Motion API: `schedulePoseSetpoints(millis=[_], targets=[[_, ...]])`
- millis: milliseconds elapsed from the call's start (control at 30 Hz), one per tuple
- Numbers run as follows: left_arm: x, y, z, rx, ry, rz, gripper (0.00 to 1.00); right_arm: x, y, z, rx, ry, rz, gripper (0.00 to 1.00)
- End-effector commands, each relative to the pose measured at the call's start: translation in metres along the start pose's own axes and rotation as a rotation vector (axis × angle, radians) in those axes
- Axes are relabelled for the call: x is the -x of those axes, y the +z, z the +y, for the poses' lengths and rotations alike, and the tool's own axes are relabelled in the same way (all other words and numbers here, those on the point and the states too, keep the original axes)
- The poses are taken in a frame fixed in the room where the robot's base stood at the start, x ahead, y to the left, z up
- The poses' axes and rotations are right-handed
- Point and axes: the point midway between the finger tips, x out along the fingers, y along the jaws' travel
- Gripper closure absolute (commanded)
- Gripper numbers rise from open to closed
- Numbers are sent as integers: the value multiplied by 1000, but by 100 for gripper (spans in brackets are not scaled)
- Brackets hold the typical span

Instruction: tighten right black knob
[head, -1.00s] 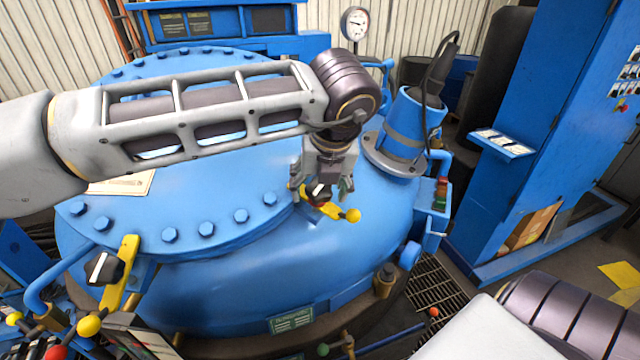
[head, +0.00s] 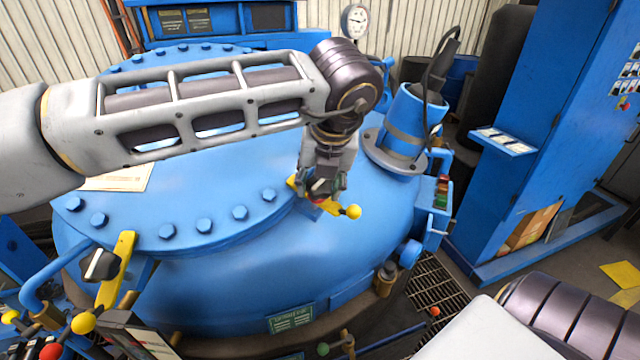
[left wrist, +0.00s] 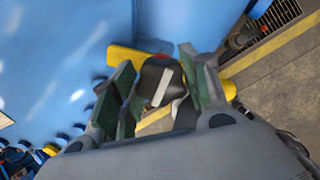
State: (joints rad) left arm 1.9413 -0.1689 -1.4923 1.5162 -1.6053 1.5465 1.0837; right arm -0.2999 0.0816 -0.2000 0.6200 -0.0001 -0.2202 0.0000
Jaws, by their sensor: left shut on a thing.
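The right black knob (left wrist: 158,82), with a white stripe, sits on a yellow bracket (left wrist: 122,58) at the lid's edge. In the left wrist view it lies between the green-padded fingers of my left gripper (left wrist: 160,92), which is shut on it. In the head view my left gripper (head: 321,186) reaches down over the knob from above and largely hides it. The yellow bracket (head: 334,208) with its ball end shows just below the fingers. My right gripper is out of view.
The blue furnace lid (head: 205,226) with bolts fills the middle. A left black knob (head: 100,265) stands on another yellow bracket at lower left. A blue flanged post (head: 403,125) rises close to the right of my left gripper. A blue cabinet (head: 555,120) stands at right.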

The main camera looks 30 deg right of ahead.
Motion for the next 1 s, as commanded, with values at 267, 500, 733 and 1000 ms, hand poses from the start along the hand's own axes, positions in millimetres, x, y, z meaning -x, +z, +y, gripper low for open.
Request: schedulePoseSetpoints(millis=[267, 500, 733, 1000], targets=[[-2, -1, -1, -154, -1, -2, 78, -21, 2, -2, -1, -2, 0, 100], [-2, -1, -2, -322, 0, -3, 78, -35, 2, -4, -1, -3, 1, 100], [-1, -1, -2, -489, -1, -2, 78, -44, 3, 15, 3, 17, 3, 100], [0, -1, -3, -691, 0, -2, 78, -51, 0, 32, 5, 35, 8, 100]])
